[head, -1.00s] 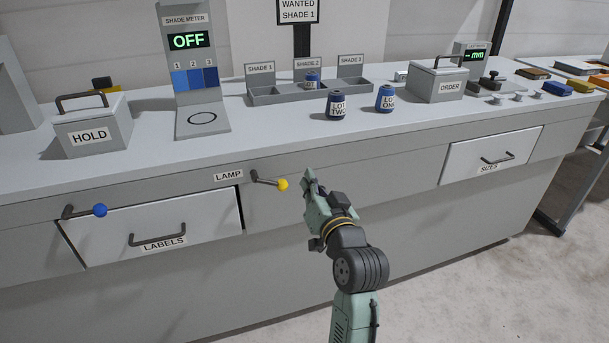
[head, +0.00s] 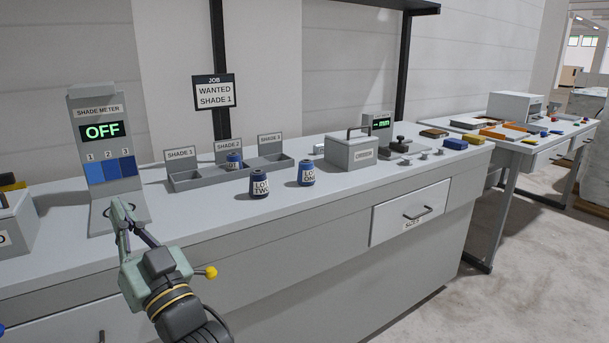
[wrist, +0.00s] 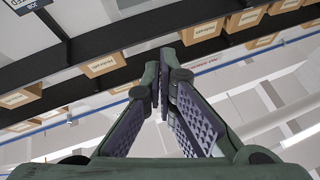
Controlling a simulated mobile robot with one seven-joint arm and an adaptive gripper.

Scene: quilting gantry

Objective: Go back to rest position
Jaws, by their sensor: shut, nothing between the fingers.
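My gripper (head: 124,212) is in the lower left of the head view, raised in front of the bench with its fingers pointing up. Its fingers are shut with nothing between them. In the wrist view the two fingertips (wrist: 162,82) meet, and behind them are a dark overhead beam and boxes on a high shelf. In the head view the gripper overlaps the foot of the shade meter (head: 103,150), which reads OFF. The yellow lamp lever knob (head: 211,272) shows just right of my wrist; I cannot tell the gap between them.
The grey bench (head: 300,212) carries the LOT TWO spool (head: 259,186), the LOT ONE spool (head: 306,172), a shade tray (head: 187,181) holding one spool, and a grey ORDER box (head: 352,153). The sizes drawer (head: 410,212) is shut. Open floor (head: 545,270) lies at the right.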

